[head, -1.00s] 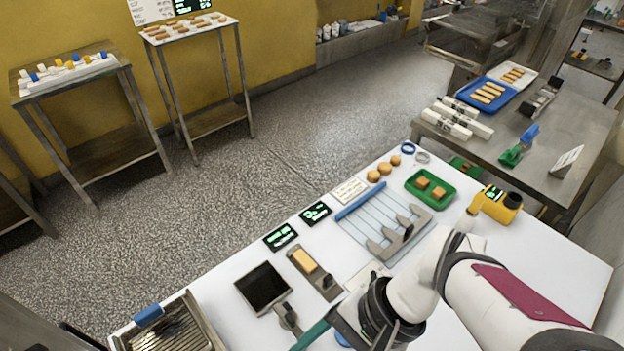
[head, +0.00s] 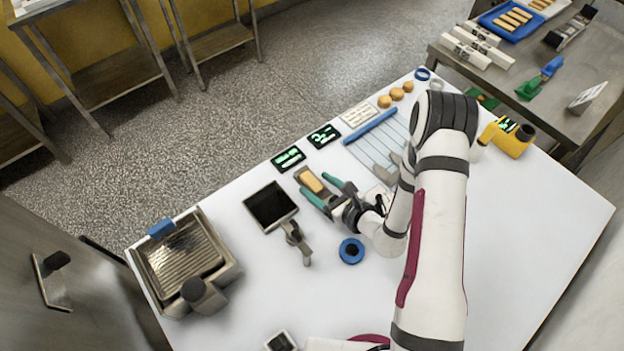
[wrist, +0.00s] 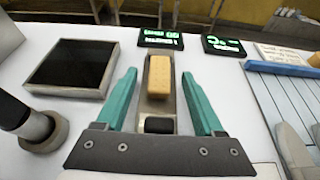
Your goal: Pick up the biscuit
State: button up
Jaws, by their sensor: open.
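A tan rectangular biscuit (wrist: 160,76) lies in a narrow metal holder (wrist: 157,108) on the white table. In the head view the biscuit (head: 310,179) shows just beyond my fingers. My gripper (wrist: 161,92) is open, with its two green fingers on either side of the holder. The biscuit lies between and slightly beyond the fingertips, and nothing is held. In the head view my gripper (head: 320,189) reaches in from the right, low over the table. Whether the fingers touch the holder cannot be told.
A dark square pan (head: 271,206) with a handle stands left of the holder. Two small displays (head: 288,158) stand behind it. A wire rack (head: 376,146) lies to the right, partly hidden by my arm. A blue ring (head: 351,250) lies in front.

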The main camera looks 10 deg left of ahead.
jog(key=shift+w+a, duration=0.1)
jog(key=shift+a, duration=0.05)
jog(key=c, duration=1.1)
